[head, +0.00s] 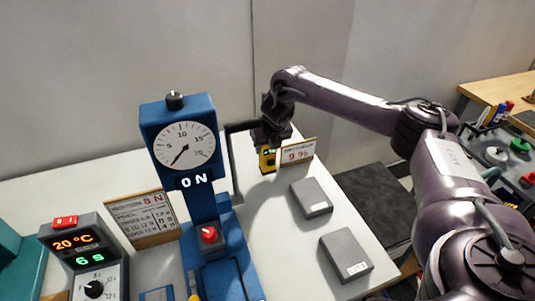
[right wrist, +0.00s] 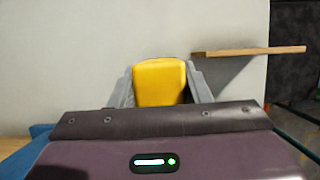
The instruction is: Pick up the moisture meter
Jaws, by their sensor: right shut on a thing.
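The moisture meter is a small yellow body with a dark face. It shows in the head view (head: 267,161) near the back of the white table, right of the blue test stand, and in the right wrist view (right wrist: 160,82). My right gripper (head: 268,146) reaches down over it from above. In the right wrist view the two grey fingers (right wrist: 162,88) stand on either side of the yellow body, shut on it. Its lower end is hard to see, so I cannot tell whether it touches the table. My left gripper is not in view.
The blue stand (head: 203,197) with a round dial stands left of the meter. A sign card reading 9 % (head: 298,152) stands close on its right. Two grey blocks (head: 311,197) (head: 346,255) lie nearer. A temperature-and-timer box (head: 84,255) and another card (head: 143,218) are at left.

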